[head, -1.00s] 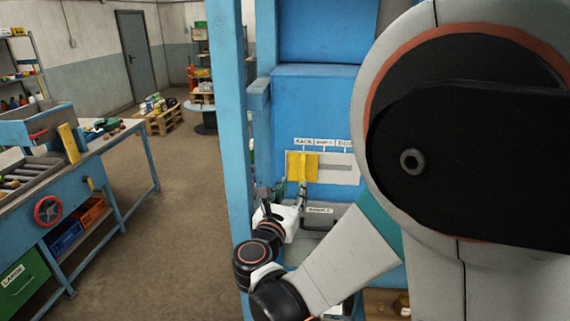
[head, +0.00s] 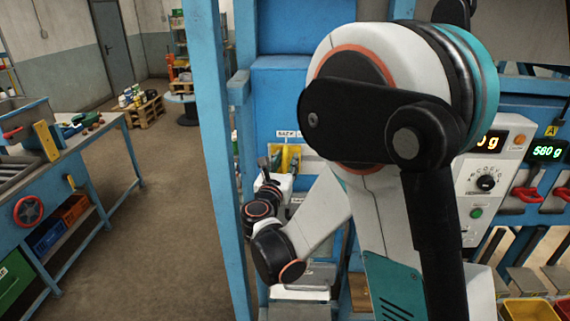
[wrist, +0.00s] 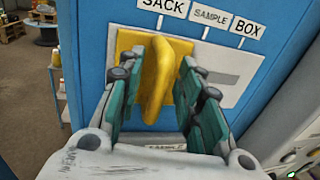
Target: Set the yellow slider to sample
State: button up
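The yellow slider (wrist: 157,85), a plate with an upright bar handle, sits at the left end of a white panel (wrist: 255,65), under the SACK label (wrist: 165,6). The SAMPLE label (wrist: 210,16) is to its right, then the BOX label (wrist: 248,30). My gripper (wrist: 165,95) is open in the wrist view, with its green-padded fingers on either side of the handle. The left finger looks closer to the handle; I cannot tell whether either touches. In the head view the slider (head: 288,157) is partly hidden by my gripper (head: 274,165).
A grey slot (wrist: 222,77) runs right from the slider. A blue post (head: 208,150) stands just left of my arm. A blue workbench (head: 75,190) is farther left, with open floor between. Weighing displays (head: 490,142) and red handles (head: 527,194) are on the right.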

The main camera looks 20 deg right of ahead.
grip_shut()
jog(key=d+b, duration=0.1)
jog(key=d, duration=0.1)
jog(key=s+d, duration=0.1)
jog(key=d+b, duration=0.1)
jog(key=d, duration=0.1)
jog(key=shift+s+d+b, duration=0.3)
jog(key=shift+s+b, duration=0.05)
jog(key=shift+s, duration=0.05)
jog(key=shift+o, duration=0.6)
grip_release()
jog(key=shift+d, duration=0.1)
jog(key=v, duration=1.2)
jog(key=shift+r, duration=0.1)
